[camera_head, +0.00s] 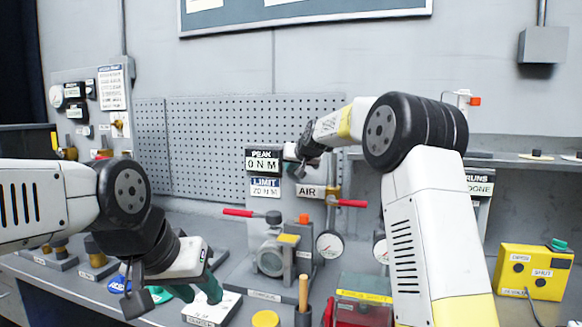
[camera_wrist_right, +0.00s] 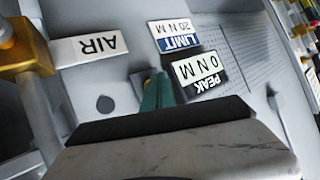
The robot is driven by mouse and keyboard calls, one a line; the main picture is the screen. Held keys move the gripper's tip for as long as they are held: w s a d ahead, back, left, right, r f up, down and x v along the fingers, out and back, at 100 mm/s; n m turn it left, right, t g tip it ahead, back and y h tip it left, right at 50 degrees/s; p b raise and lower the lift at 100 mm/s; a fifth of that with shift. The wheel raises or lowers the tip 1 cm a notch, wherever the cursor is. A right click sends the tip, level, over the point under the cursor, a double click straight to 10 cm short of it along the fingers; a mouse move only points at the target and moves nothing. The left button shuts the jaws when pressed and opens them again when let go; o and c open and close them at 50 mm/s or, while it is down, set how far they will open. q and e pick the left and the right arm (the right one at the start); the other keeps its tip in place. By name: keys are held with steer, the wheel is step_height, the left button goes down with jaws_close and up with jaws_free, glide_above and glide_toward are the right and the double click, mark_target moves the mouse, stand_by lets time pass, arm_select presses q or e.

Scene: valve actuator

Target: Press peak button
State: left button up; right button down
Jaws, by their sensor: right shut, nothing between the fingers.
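The PEAK display (camera_head: 264,161) reads "0 N M" on the grey panel, above the LIMIT display (camera_head: 265,187). In the right wrist view the PEAK display (camera_wrist_right: 199,73) appears upside down, beside the LIMIT display (camera_wrist_right: 174,36). My right gripper (camera_head: 297,170) is at the panel just right of the PEAK display. In the wrist view its teal fingers (camera_wrist_right: 158,92) are shut and empty, pointing at the panel beside the displays. A button under the fingertips cannot be made out; contact is unclear. My left gripper (camera_head: 197,292) is low over the bench, its teal fingers apart.
The AIR label (camera_head: 309,191) is right of the displays; a red-handled valve (camera_head: 268,216) is below. A wooden-handled tool stands in a dark cup (camera_head: 303,316). A yellow control box (camera_head: 534,271) is at the right. A pegboard (camera_head: 210,140) is behind.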

steer(key=shift+s+a, duration=0.1)
steer(key=shift+s, duration=0.15)
steer(key=s, duration=0.1)
steer(key=s+a, duration=0.1)
steer(key=s, duration=0.2)
steer(key=shift+s+a, duration=0.25)
steer(key=shift+s, duration=0.15)
stand_by(0.6)
steer(key=s+d+g, duration=0.1)
steer(key=s+d, duration=0.2)
steer(key=s, duration=0.5)
steer(key=s+d+f+g+h, duration=0.1)
steer(key=s+d, duration=0.3)
steer(key=s, duration=0.4)
steer(key=s+d+g, duration=0.1)
steer(key=s+d, duration=0.2)
steer(key=s, duration=0.5)
steer(key=s+d+f, duration=0.1)
steer(key=s+f, duration=0.2)
steer(key=s, duration=0.4)
steer(key=s+d+f+g, duration=0.1)
steer(key=s+f, duration=0.2)
steer(key=s, duration=0.4)
steer(key=s+d+f+g+h, duration=0.1)
steer(key=s+d+f, duration=0.1)
steer(key=s+f, duration=0.2)
steer(key=s, duration=0.3)
steer(key=shift+m, duration=0.3)
